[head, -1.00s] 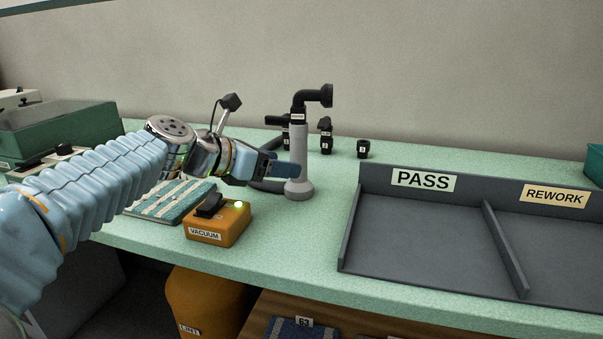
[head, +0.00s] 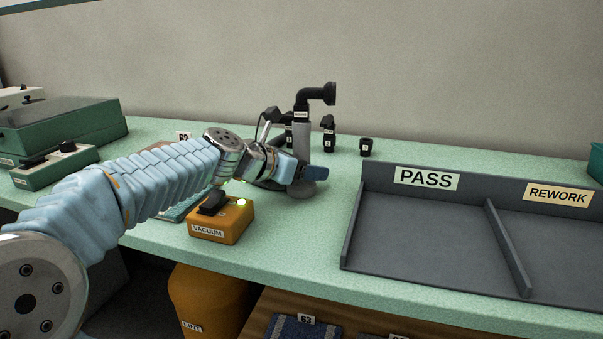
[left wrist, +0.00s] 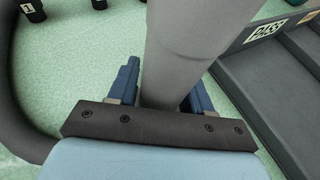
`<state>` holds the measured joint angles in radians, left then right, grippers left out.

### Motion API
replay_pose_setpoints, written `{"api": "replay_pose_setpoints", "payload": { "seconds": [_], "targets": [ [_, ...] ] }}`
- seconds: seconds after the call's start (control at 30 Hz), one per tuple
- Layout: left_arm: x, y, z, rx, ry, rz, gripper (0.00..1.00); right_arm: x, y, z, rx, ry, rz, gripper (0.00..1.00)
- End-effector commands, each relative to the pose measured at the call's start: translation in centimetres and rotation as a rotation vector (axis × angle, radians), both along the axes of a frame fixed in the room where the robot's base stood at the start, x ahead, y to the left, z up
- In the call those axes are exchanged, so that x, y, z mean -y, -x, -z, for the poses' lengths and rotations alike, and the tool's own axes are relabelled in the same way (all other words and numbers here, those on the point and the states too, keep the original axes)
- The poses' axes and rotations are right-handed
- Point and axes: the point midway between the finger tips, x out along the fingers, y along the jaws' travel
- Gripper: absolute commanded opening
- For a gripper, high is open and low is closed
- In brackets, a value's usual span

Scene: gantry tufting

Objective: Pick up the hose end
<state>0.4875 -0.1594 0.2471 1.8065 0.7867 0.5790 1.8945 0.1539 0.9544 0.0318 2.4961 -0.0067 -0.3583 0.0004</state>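A grey upright tube (head: 302,140) with a black elbow nozzle (head: 318,95) on top, which looks like the hose end, stands on the bench. My left gripper (head: 310,173) is low at the tube, near its wide foot. In the left wrist view the grey tube (left wrist: 185,40) stands between the two blue fingers of my left gripper (left wrist: 165,85). The fingers are parted, one on each side; firm contact is not clear. A dark hose (left wrist: 25,85) curves along the left of that view. My right gripper is out of view.
An orange vacuum box (head: 222,224) with a lit green lamp sits in front of my left forearm. A grey tray (head: 420,235) marked PASS and REWORK is at the right. Small black fittings (head: 366,147) stand behind. Bench between box and tray is clear.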

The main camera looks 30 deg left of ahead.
Motion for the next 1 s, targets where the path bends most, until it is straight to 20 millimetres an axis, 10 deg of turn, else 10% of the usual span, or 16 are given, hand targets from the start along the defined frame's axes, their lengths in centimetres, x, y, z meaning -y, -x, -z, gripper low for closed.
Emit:
{"api": "replay_pose_setpoints", "payload": {
  "seconds": [0.27,0.63,1.0],
  "targets": [
    [0.0,0.0,-0.1,0.001,0.0,-0.001,0.07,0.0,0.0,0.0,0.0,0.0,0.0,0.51],
    [0.0,0.0,-1.0,0.004,-0.001,0.0,0.07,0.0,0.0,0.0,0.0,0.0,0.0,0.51],
    [1.1,3.6,-7.7,0.007,-0.004,-0.003,0.07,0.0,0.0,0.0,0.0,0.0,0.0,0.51]
  ]
}}
